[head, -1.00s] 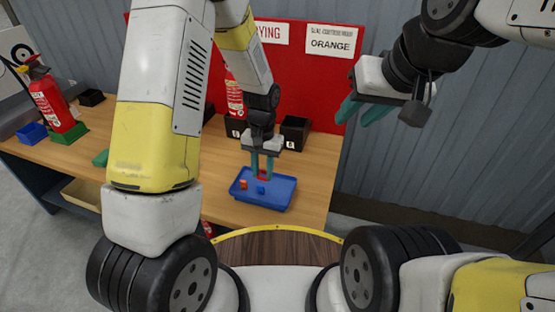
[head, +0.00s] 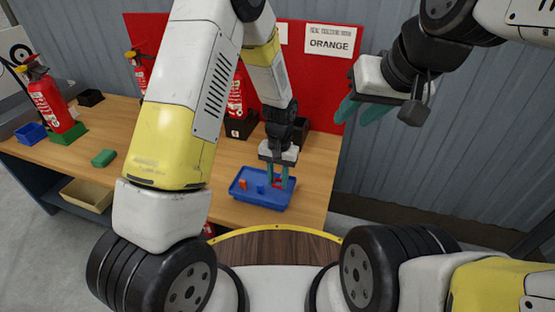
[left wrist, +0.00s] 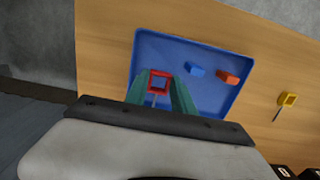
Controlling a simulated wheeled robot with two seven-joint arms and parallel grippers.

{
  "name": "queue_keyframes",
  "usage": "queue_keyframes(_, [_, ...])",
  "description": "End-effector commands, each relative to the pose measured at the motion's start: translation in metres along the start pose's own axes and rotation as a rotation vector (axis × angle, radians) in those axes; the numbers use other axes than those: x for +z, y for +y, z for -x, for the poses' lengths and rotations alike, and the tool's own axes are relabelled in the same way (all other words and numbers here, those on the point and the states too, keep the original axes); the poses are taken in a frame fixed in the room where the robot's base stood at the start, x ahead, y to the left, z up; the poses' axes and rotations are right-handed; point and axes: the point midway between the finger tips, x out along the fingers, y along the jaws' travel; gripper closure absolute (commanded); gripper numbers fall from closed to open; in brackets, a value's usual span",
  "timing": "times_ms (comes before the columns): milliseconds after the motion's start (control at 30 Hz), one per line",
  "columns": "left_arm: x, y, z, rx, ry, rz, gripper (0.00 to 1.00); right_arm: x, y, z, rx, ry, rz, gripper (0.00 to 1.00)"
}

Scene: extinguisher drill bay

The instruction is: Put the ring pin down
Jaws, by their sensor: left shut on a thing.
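The ring pin is red, with a square ring head (left wrist: 159,82) and a thin metal shank, in the left wrist view. My left gripper (head: 278,182) is shut on it, with the pin between the green fingertips, over the right part of the blue tray (head: 248,201). In the left wrist view the left fingers (left wrist: 161,92) reach over the tray's near side. I cannot tell whether the pin touches the tray floor. My right gripper (head: 358,108) hangs in the air at the right, away from the bench, with its green fingers apart and nothing seen between them.
In the tray lie a blue block (left wrist: 195,70) and an orange-red block (left wrist: 229,77). A yellow ring pin (left wrist: 287,100) lies on the wooden bench outside the tray. Red extinguishers (head: 47,97), a green block (head: 104,158) and dark boxes stand on the bench; a red board is behind.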

Motion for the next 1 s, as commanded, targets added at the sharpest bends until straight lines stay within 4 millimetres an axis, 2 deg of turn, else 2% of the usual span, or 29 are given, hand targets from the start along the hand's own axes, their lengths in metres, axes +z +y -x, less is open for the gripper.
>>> queue_keyframes(333, [-0.001, 0.000, -0.010, 0.000, -0.001, 0.000, 1.00, 0.000, 0.000, 0.000, 0.000, 0.000, 0.000, 0.64])
queue_keyframes(367, [-0.001, 0.000, -0.010, 0.000, 0.000, 0.001, 0.66, 0.000, 0.000, 0.000, 0.000, 0.000, 0.000, 0.64])
queue_keyframes(467, [-0.001, 0.000, -0.010, 0.000, 0.000, 0.001, 0.49, 0.000, 0.000, 0.000, 0.000, 0.000, 0.000, 0.64])
queue_keyframes(833, [-0.001, 0.000, -0.006, 0.000, 0.001, 0.000, 0.49, 0.000, 0.000, 0.000, 0.000, 0.000, 0.000, 0.64])
queue_keyframes(1000, [-0.001, 0.000, 0.018, 0.001, 0.005, 0.000, 0.49, 0.000, 0.000, 0.000, 0.000, 0.000, 0.000, 0.64])
